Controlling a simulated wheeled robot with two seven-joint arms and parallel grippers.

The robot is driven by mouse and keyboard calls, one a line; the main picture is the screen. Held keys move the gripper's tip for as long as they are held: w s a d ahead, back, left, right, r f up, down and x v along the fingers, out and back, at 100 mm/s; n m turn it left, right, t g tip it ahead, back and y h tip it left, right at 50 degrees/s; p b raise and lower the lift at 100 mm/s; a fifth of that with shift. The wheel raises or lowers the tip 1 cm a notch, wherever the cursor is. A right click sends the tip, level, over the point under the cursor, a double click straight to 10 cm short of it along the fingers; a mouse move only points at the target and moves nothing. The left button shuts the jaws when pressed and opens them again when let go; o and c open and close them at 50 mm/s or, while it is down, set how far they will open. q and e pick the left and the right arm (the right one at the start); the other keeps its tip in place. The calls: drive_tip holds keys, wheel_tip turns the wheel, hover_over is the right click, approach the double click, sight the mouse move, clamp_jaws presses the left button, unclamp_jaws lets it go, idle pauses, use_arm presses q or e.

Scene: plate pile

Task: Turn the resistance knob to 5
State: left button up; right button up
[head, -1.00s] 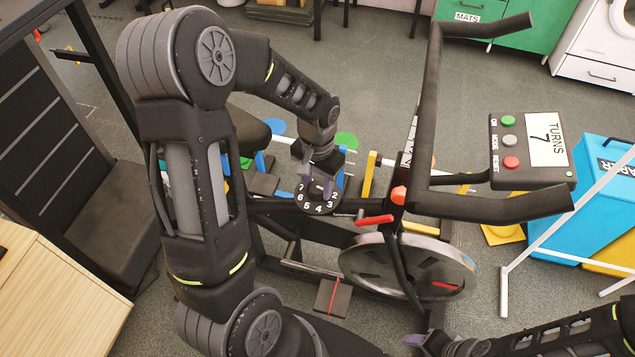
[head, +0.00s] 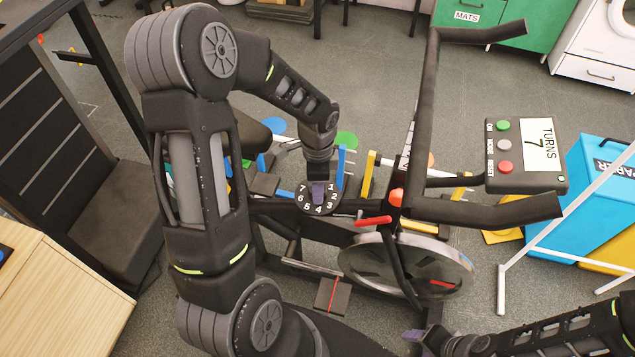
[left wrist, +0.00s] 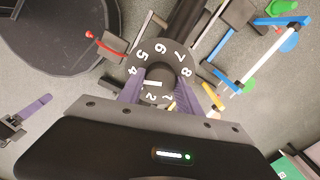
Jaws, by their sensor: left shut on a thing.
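The resistance knob's dial (head: 301,207) is a black disc with white numbers on the exercise bike's frame. It also shows in the left wrist view (left wrist: 160,53), with 4 to 8 readable around its outer side. My left gripper (head: 318,192) points down onto the dial from above. Its purple fingers (left wrist: 160,92) are shut on the knob at the dial's middle. A white mark shows between the fingers, but I cannot tell which number it points to. The fingers hide part of the dial. My right gripper (head: 414,338) is low near the bike's front, apart from it; its opening is unclear.
Black handlebars (head: 424,120) rise right of the dial. A console (head: 527,155) reading TURNS 7 is mounted beside them. A red lever (head: 373,220) and the flywheel (head: 440,258) are close by. A blue box (head: 600,185) and a white rack (head: 530,250) stand right.

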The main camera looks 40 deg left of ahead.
use_arm(q)
drive_tip(key=m+p, duration=0.2)
drive_tip(key=m, duration=0.2)
drive_tip(key=shift+r+m, duration=0.15)
drive_tip(key=shift+m, duration=0.15)
drive_tip(key=shift+m+p, duration=0.8)
drive_tip(key=shift+m, duration=1.1)
drive_tip(key=o, duration=1.4)
drive_tip(key=shift+c, duration=0.2)
wheel_tip(320, 180, up, 8)
drive_tip(key=shift+f, duration=0.2)
drive_tip(key=shift+p, duration=0.3)
